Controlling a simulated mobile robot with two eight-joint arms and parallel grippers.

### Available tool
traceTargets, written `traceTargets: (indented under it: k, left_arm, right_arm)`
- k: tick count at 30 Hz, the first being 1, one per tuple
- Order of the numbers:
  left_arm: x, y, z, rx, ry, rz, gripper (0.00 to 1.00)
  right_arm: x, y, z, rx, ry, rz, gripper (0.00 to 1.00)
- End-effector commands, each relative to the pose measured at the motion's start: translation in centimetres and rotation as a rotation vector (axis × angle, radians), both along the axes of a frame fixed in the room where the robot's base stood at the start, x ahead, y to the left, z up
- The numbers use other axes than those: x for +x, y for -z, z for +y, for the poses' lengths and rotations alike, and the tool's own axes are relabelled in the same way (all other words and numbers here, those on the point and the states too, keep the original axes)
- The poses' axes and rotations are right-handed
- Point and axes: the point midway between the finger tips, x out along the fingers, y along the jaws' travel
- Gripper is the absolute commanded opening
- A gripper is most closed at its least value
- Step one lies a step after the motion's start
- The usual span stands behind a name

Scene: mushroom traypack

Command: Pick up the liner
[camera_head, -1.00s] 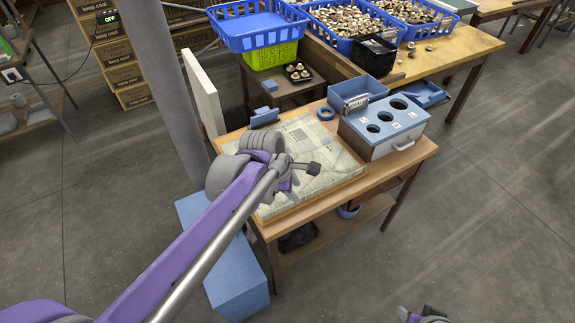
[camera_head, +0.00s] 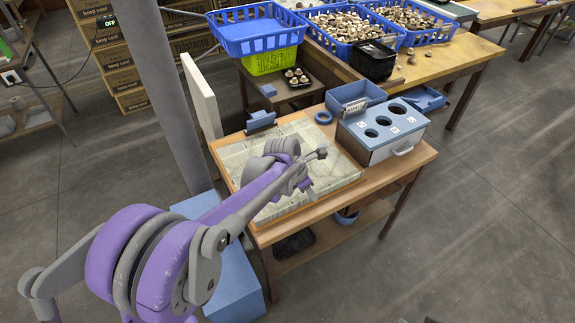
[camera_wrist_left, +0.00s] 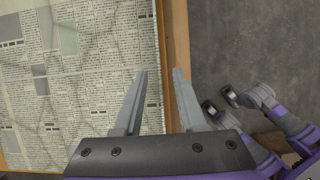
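A pale printed newspaper sheet (camera_head: 262,205), seemingly the liner, lies flat and creased on the wood-edged table. It also fills the left of the left wrist view (camera_wrist_left: 75,80). My left gripper (camera_head: 312,172) is over the sheet in the head view and hides part of it. In the left wrist view my left gripper (camera_wrist_left: 160,74) is open and empty, with its fingers straddling the sheet's edge beside the wooden rim. Whether the fingers touch the sheet is unclear. Part of my right arm shows at the right of that view (camera_wrist_left: 255,105); its gripper state is unclear.
A blue-topped box with round holes (camera_head: 385,122), a blue bin (camera_head: 355,93) and a blue ring (camera_head: 323,117) stand at the sheet's far right. A white upright panel (camera_head: 202,95) and grey post (camera_head: 165,90) stand left. Blue mushroom crates (camera_head: 345,45) stand behind.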

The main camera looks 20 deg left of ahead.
Motion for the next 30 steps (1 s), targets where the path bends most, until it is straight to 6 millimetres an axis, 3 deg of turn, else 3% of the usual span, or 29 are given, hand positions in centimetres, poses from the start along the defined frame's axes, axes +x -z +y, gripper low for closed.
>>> traceTargets:
  k: [6, 14, 21, 30]
  left_arm:
    - [0.9, 2.5, -0.6, 0.001, 0.002, 0.000, 0.40]
    - [0.9, 2.6, -0.6, 0.000, 0.001, 0.000, 0.40]
    - [0.9, 2.6, -0.6, 0.000, 0.001, 0.000, 0.00]
    - [0.9, 2.6, -0.6, 0.000, 0.001, 0.000, 0.00]
  right_arm:
    - [0.0, 0.3, 0.0, 0.000, 0.000, 0.001, 0.47]
    - [0.0, 0.3, 0.0, 0.000, 0.000, 0.001, 0.47]
    - [0.0, 0.3, 0.0, 0.000, 0.000, 0.001, 0.47]
    - [0.0, 0.3, 0.0, 0.000, 0.000, 0.001, 0.47]
